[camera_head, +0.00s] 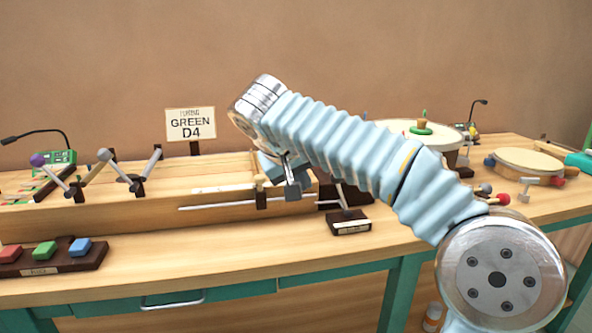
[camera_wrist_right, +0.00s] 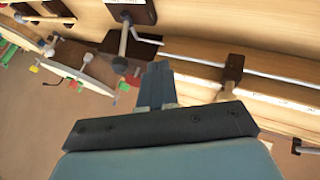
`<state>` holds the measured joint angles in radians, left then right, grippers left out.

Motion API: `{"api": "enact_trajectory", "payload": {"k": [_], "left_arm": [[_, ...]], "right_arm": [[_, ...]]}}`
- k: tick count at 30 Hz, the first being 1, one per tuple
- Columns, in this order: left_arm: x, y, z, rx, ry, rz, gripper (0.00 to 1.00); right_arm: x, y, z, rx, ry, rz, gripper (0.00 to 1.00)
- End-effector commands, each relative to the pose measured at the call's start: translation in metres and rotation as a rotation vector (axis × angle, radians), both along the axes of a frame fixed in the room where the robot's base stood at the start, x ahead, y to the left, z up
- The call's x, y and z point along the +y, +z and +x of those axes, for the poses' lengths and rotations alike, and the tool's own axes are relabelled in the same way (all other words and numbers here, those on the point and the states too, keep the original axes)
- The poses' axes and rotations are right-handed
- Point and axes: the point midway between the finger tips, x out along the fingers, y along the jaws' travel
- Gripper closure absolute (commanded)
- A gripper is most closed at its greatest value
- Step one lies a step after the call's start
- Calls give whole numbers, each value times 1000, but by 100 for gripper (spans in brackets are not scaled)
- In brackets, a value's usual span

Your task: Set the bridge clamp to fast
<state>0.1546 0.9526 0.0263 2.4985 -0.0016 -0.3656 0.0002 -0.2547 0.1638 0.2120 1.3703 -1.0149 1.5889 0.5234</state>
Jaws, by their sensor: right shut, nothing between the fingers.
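A dark block (camera_head: 261,200) sits on a pale rod at the front of the long wooden box; it looks like the bridge clamp, and it also shows in the right wrist view (camera_wrist_right: 234,65). I cannot read a setting on it. My right gripper (camera_head: 291,188) is shut and empty just right of this block, over the box's right end; its closed fingers show in the right wrist view (camera_wrist_right: 157,85). A small lever on a dark labelled base (camera_head: 350,224) stands right of the gripper, on the table. My left gripper is not in view.
A sign (camera_head: 191,124) reading GREEN D4 stands behind the box. Coloured blocks on a dark base (camera_head: 60,262) lie at the front left. Drums (camera_head: 528,162) and mallets are at the right. The front middle of the table is clear.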

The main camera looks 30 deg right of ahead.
Motion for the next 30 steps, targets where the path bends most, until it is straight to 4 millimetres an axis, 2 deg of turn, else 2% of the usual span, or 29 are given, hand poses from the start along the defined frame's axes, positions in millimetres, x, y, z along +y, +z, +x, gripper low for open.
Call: {"api": "enact_trajectory", "payload": {"k": [1,3,7,12,30], "left_arm": [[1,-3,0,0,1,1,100],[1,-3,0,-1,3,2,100],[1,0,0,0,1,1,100],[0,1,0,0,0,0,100],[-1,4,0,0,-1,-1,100]], "right_arm": [[-6,-10,4,3,-4,-1,100],[-14,-17,8,2,-4,0,100],[-34,-10,6,-2,-5,0,100],[-47,-9,5,0,-2,1,100],[-53,-5,4,-8,-2,28,100]]}}
